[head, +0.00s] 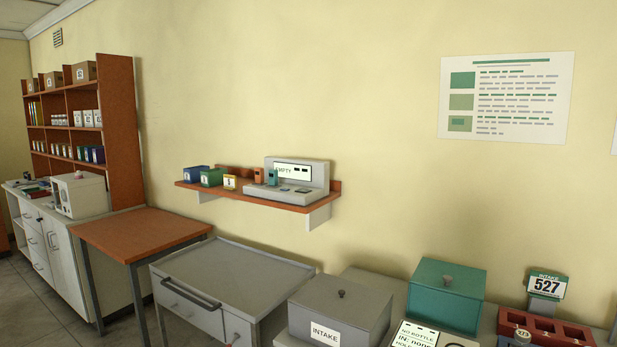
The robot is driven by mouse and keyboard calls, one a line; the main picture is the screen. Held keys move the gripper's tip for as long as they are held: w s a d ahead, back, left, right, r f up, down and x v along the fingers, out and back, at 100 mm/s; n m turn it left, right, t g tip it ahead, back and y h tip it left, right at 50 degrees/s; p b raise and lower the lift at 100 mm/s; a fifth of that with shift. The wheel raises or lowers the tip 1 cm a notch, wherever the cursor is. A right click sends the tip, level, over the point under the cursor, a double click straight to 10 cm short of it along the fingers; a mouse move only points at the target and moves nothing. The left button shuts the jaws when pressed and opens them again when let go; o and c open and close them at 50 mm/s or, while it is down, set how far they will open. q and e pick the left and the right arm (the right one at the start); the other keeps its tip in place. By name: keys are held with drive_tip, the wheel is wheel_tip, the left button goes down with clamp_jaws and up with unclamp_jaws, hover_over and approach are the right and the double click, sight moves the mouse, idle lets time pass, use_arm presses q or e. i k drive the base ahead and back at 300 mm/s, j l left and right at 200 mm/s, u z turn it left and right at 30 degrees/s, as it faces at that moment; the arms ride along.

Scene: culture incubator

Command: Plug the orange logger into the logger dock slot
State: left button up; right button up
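The small orange logger (259,174) stands upright on the wall shelf, at the left end of the grey logger dock (262,194). A teal device (272,178) of similar size stands just right of it. I cannot tell at this distance whether either sits in a slot. Small dark slot-like patches show on the dock's top at the right. Neither of my grippers is in view.
The orange-brown wall shelf (220,190) also holds blue, green and yellow boxes at its left. Below stand a grey drawer cart (235,265) and a wooden-topped table (140,232). A grey "INTAKE" box (340,308) and a teal box (447,294) stand at the lower right.

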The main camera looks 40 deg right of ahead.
sight(260, 176)
drive_tip(key=z, duration=1.15)
